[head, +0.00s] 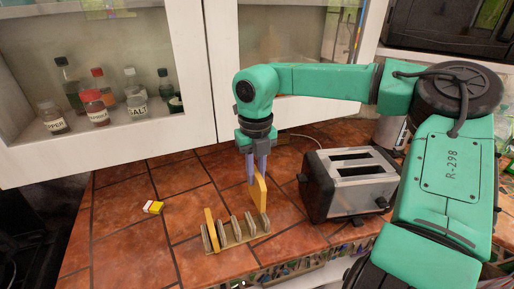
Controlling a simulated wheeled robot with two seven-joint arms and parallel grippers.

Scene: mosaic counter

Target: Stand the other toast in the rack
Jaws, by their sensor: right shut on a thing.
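My right gripper (257,178) comes down from above and is shut on a slice of toast (261,195). The toast is yellow-brown and held upright on its edge. It is over or just behind the right end of the toast rack (238,242); I cannot tell whether it touches the rack. The rack stands on the counter with several greyish upright dividers. Another toast (210,231) stands in a slot near the rack's left end. My left gripper is not in view.
A black and silver toaster (322,202) stands close to the right of the held toast. A small yellow, white and red item (153,207) lies on the tiled counter (120,230) to the left. White glass-front cabinets (192,60) with bottles hang behind. The counter's front edge is near the rack.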

